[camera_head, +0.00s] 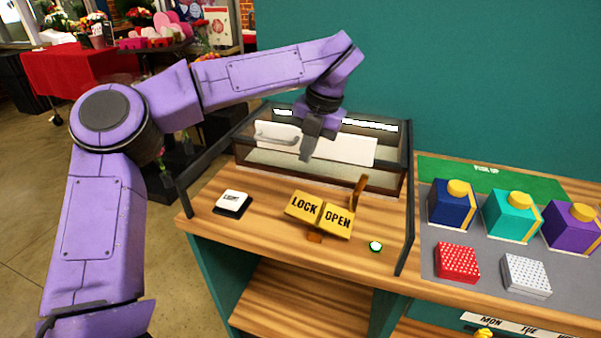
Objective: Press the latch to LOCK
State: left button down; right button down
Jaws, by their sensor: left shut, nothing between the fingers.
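The yellow latch rocker has a LOCK half (303,206) on the left and an OPEN half (337,219) on the right. It stands on the wooden counter in front of the glass case (390,165). The LOCK half looks higher in the picture than the OPEN half; I cannot tell for sure which side is pressed. My left gripper (308,152) is shut and empty, pointing down in front of the case, above and behind the LOCK half and apart from it. My right gripper is not in view.
A white switch on a black base (232,202) sits left of the latch, and a lit green button (376,246) sits right of it. Boxes with yellow tops (510,212) stand on a grey mat at the right. A dark frame post (410,225) rises between.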

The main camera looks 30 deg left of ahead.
aim_at(291, 200)
pick_arm(q)
jog(key=p+x, duration=0.2)
jog(key=x, duration=1.1)
jog(key=f+h+b, duration=0.1)
jog(key=b, duration=0.1)
jog(key=a+f+h+b, duration=0.1)
jog(key=b, duration=0.1)
jog(key=shift+s+a+f+t+h, duration=0.1)
jog(key=shift+s+f+t+h, duration=0.1)
jog(key=shift+f+t+h, duration=0.15)
jog(key=shift+a+f+h+b, duration=0.2)
jog(key=shift+a+h+b, duration=0.05)
jog(key=shift+b, duration=0.1)
jog(key=shift+a, duration=0.15)
jog(key=shift+d, duration=0.2)
jog(key=shift+r, duration=0.15)
